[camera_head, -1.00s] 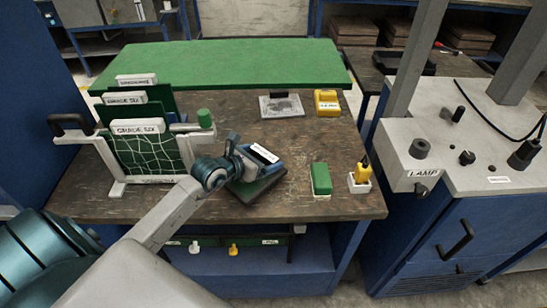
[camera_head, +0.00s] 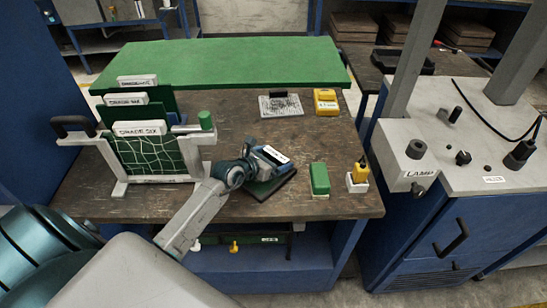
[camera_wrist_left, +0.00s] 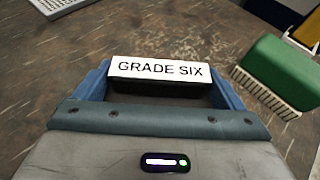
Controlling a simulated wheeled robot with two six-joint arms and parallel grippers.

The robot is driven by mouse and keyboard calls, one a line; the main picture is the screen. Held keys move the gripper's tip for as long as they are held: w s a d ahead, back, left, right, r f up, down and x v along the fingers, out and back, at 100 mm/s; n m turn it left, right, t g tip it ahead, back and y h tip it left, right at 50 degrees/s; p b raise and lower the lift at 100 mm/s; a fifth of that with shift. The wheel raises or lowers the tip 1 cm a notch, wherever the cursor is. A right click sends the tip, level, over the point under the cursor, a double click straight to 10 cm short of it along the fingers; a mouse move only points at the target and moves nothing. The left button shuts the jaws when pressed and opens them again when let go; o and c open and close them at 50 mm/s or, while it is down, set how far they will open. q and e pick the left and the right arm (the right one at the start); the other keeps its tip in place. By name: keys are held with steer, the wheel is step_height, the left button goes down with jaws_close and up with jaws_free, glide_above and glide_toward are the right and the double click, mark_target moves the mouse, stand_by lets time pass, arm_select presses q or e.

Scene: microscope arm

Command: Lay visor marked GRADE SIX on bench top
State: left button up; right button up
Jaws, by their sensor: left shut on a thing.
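My left gripper (camera_head: 268,157) is shut on a visor (camera_head: 275,187) over the middle of the bench top (camera_head: 235,205). In the left wrist view the white label on the held visor (camera_wrist_left: 158,68) reads GRADE SIX and sits between the fingers. The visor's dark panel shows below the gripper in the head view, low over the wood. I cannot tell whether it touches. A rack (camera_head: 196,150) at left holds several labelled panels; the front panel (camera_head: 150,158), with a cracked pattern, is also marked GRADE SIX. My right gripper is out of view.
A green brush (camera_head: 319,178) and a yellow tool in a white holder (camera_head: 358,175) stand right of the visor. A perforated plate (camera_head: 281,104) and a yellow box (camera_head: 326,101) lie behind, before a green mat (camera_head: 230,62). The lamp cabinet (camera_head: 450,160) stands at right.

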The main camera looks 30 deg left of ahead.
arm_select(q)
steer(key=o, duration=0.8)
steer(key=shift+r, duration=0.15)
steer(key=shift+s+a, duration=0.1)
steer(key=shift+s, duration=0.2)
step_height(320, 180, up, 4)
steer(key=b, duration=0.1)
glide_above(250, 181)
steer(key=shift+w, duration=0.1)
steer(key=shift+s+r, duration=0.25)
steer(key=shift+s, duration=0.2)
